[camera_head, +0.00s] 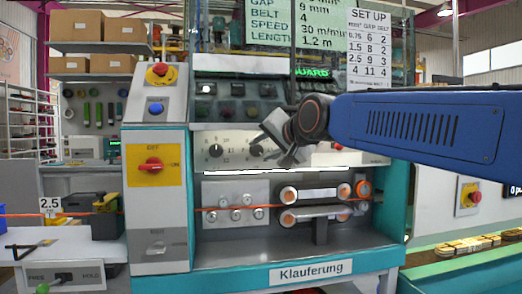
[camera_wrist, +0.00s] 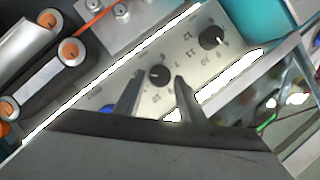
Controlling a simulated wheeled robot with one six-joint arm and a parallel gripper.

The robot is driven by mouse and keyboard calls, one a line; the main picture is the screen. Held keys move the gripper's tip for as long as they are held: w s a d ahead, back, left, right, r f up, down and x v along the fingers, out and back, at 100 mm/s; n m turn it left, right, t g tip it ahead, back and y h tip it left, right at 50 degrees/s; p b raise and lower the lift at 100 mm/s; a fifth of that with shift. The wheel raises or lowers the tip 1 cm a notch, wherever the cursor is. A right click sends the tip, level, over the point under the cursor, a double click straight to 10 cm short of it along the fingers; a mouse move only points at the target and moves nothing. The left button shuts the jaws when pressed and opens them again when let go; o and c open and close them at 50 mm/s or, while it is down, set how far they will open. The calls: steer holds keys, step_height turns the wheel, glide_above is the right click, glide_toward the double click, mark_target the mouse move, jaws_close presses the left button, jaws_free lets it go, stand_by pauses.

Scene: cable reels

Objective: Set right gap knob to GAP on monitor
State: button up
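The right gap knob (camera_wrist: 160,75) is a black round knob on a pale dial panel, seen in the wrist view between my fingers. It also shows in the head view (camera_head: 256,150), close to my gripper (camera_head: 277,142). My gripper, also in the wrist view (camera_wrist: 159,78), is open, with one finger on each side of the knob and visible gaps between. The knob's pointer is too small to read. The left knob (camera_wrist: 211,38) sits beyond it, also in the head view (camera_head: 215,151). The monitor (camera_head: 300,28) reads GAP 9 mm, BELT 4, SPEED 30 m/min, LENGTH 1.2 m.
A SET UP chart (camera_head: 369,48) hangs right of the monitor. Metal rollers (camera_head: 316,194) and an orange cable (camera_head: 208,210) lie below the dial panel. A yellow plate with a red rotary switch (camera_head: 151,166) is at left. My blue arm comes in from the right.

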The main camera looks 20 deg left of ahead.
steer(key=shift+x, duration=0.85)
steer(key=c, duration=0.8)
steer(key=shift+o, duration=0.2)
